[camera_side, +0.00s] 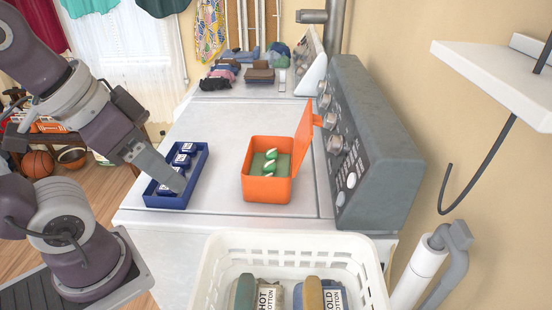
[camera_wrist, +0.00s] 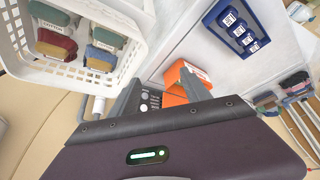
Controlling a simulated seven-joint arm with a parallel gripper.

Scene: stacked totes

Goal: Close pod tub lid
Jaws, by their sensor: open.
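The orange pod tub (camera_side: 267,189) stands on the white machine top in the side view. Its orange lid (camera_side: 304,136) is up, rising along the tub's right edge near the control panel. A few green and white pods (camera_side: 270,163) lie inside. My gripper (camera_side: 178,184) is left of the tub, in front of the blue tray in this view, and apart from the tub. In the wrist view my gripper (camera_wrist: 162,88) is open, with its two fingers spread and nothing seen between their tips. The orange tub (camera_wrist: 178,78) shows there partly hidden behind a finger.
A blue tray (camera_side: 201,163) with labelled blocks lies left of the tub. A grey control panel with knobs (camera_side: 365,145) rises close on the right. A white basket (camera_side: 222,258) with labelled bundles stands in front. Folded cloths (camera_side: 258,73) lie at the back.

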